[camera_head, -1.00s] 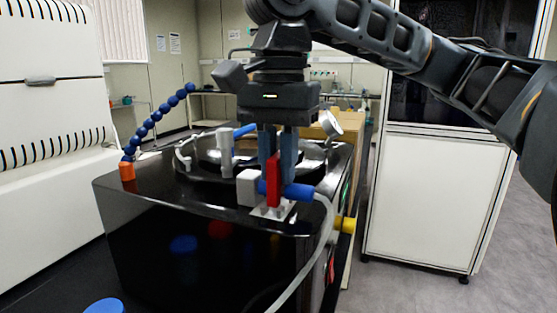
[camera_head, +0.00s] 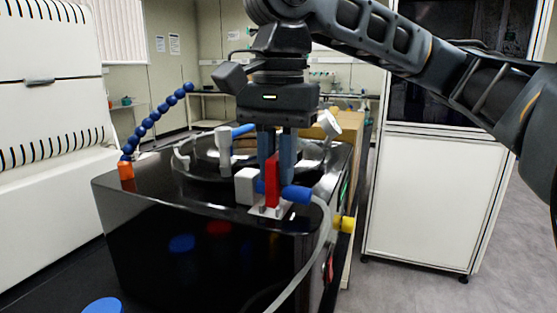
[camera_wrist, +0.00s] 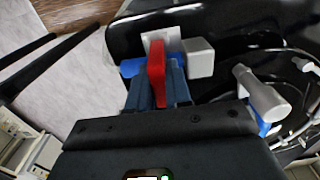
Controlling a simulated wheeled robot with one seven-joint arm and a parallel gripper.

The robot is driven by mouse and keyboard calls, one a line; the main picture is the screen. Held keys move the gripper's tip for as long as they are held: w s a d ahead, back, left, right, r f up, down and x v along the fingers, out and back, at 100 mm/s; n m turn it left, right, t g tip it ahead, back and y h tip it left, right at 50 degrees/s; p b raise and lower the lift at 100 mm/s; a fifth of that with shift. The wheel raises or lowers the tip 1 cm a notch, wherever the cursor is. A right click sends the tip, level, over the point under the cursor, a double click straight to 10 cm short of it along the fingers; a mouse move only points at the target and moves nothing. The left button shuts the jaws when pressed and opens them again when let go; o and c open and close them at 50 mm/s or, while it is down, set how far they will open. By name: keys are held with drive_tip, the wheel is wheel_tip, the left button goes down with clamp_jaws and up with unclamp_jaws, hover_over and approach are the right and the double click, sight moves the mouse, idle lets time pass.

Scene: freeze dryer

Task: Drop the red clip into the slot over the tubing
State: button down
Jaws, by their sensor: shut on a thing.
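The red clip (camera_head: 272,181) is upright between the two blue-grey fingers of my gripper (camera_head: 276,158), which is shut on it. In the wrist view the red clip (camera_wrist: 156,74) stands between the fingertips, across the blue tubing connector (camera_wrist: 133,68). In the head view the clip covers the middle of the blue connector (camera_head: 297,194), from which pale tubing (camera_head: 326,225) hangs down. The clip's lower end is at a small pale metal bracket (camera_head: 258,210) on the black machine's front edge. The slot itself is hidden, so its exact fit cannot be told.
A white block (camera_head: 245,186) stands just left of the clip. A white valve with a blue handle (camera_head: 224,148) and a round lid are behind on the black machine (camera_head: 140,198). An orange-based blue bead hose (camera_head: 126,170) is at left. A yellow knob (camera_head: 347,224) is at right.

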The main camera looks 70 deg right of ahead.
drive_tip(key=c, duration=1.4)
unclamp_jaws()
drive_tip(key=shift+s+a+f, duration=0.1)
drive_tip(key=shift+s+f, duration=0.05)
drive_tip(key=shift+f, duration=0.5)
drive_tip(key=shift+r+p, duration=0.65)
drive_tip(key=shift+p, duration=0.1)
drive_tip(key=shift+w+r+p, duration=0.2)
drive_tip(key=shift+r+p, duration=0.7)
drive_tip(key=shift+r+p, duration=0.35)
drive_tip(key=shift+p, duration=0.05)
drive_tip(key=shift+o, duration=0.3)
drive_tip(key=o, duration=0.5)
drive_tip(key=shift+o, duration=0.2)
